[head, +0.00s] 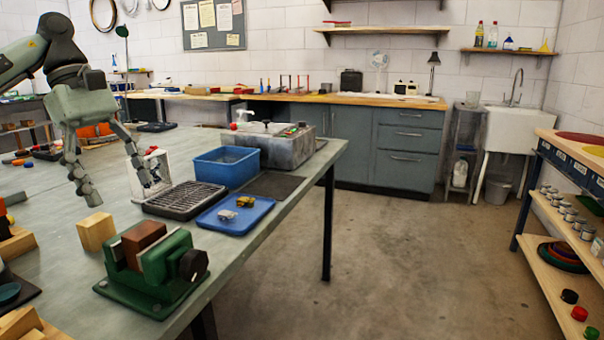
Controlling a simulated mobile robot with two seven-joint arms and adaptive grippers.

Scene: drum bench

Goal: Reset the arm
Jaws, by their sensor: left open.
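My left arm comes in from the upper left, and its gripper (112,180) hangs fingers down over the bench (250,262). The fingers are spread apart with nothing between them. The right fingertip is close to a white open frame (151,172) and overlaps it in the picture; I cannot tell whether they touch. The left finger is above and behind a pale wood block (96,231). My right gripper is not in view.
A green vise (153,275) holding a brown block stands at the front edge. A black rack (185,200), a blue tray (235,213) with small parts, a blue bin (227,165) and a grey basin (275,145) fill the right side. Floor beyond is clear.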

